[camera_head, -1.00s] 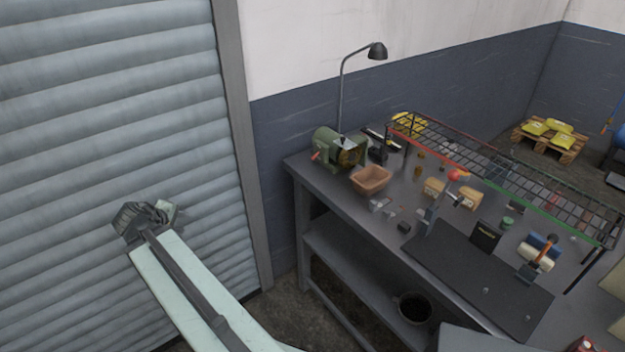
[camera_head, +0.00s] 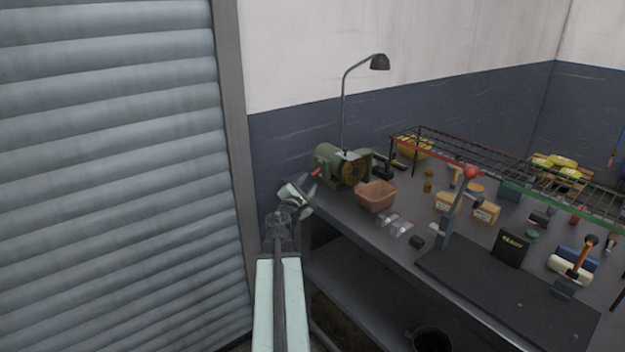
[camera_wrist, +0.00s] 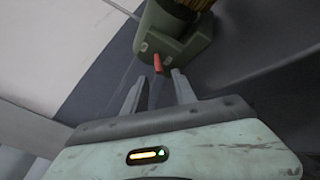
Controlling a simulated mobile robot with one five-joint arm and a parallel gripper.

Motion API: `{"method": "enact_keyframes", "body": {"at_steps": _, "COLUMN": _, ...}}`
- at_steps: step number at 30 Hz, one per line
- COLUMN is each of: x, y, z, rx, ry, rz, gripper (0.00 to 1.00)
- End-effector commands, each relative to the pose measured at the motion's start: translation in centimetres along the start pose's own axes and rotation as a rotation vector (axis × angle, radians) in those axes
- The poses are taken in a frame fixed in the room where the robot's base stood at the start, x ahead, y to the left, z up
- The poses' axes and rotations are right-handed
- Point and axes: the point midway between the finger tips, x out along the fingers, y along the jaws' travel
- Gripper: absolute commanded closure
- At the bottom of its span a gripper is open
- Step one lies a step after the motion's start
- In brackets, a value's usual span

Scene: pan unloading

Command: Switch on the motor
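The green motor (camera_head: 340,165) stands on the far left corner of the grey workbench. Its lever with a red handle (camera_head: 315,173) sticks out at its left side. My gripper (camera_head: 308,184) is close to that handle, at the bench's left end. In the wrist view the motor (camera_wrist: 172,38) is at the top, partly cut off by the frame. The red handle (camera_wrist: 157,63) shows just beyond and between my two spread fingertips (camera_wrist: 157,79). My gripper is open and holds nothing. Whether a finger touches the lever cannot be told.
A brown bin (camera_head: 377,196) stands in front of the motor, and a desk lamp (camera_head: 379,62) rises behind it. A wire rack (camera_head: 480,165) runs over the cluttered bench. A roller shutter (camera_head: 110,180) is at the left.

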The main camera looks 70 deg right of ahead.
Motion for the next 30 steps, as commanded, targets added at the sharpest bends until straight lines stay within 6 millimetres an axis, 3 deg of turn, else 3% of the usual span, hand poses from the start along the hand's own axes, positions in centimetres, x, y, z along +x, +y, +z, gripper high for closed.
{"method": "enact_keyframes", "body": {"at_steps": 3, "x": 2.8, "y": 0.1, "z": -0.1, "rx": 0.001, "ry": 0.0, "rz": -0.001, "gripper": 0.67}}
{"method": "enact_keyframes", "body": {"at_steps": 7, "x": 4.4, "y": 0.0, "z": -0.1, "rx": 0.001, "ry": 0.0, "rz": -0.001, "gripper": 0.67}}
{"method": "enact_keyframes", "body": {"at_steps": 14, "x": 4.5, "y": 0.0, "z": 0.0, "rx": 0.002, "ry": 0.0, "rz": -0.001, "gripper": 0.67}}
{"method": "enact_keyframes", "body": {"at_steps": 18, "x": 4.5, "y": -0.1, "z": 0.0, "rx": 0.002, "ry": 0.0, "rz": -0.001, "gripper": 1.0}}
{"method": "enact_keyframes", "body": {"at_steps": 22, "x": 4.5, "y": -0.1, "z": 0.0, "rx": 0.003, "ry": -0.001, "rz": -0.002, "gripper": 1.0}}
{"method": "enact_keyframes", "body": {"at_steps": 23, "x": 6.0, "y": -0.2, "z": 0.2, "rx": 0.003, "ry": -0.005, "rz": -0.005, "gripper": 1.0}}
{"method": "enact_keyframes", "body": {"at_steps": 25, "x": 4.9, "y": -0.2, "z": 0.2, "rx": 0.003, "ry": -0.002, "rz": -0.004, "gripper": 1.0}}
{"method": "enact_keyframes", "body": {"at_steps": 30, "x": 4.4, "y": 0.1, "z": 0.3, "rx": 0.018, "ry": 0.01, "rz": -0.018, "gripper": 1.0}}
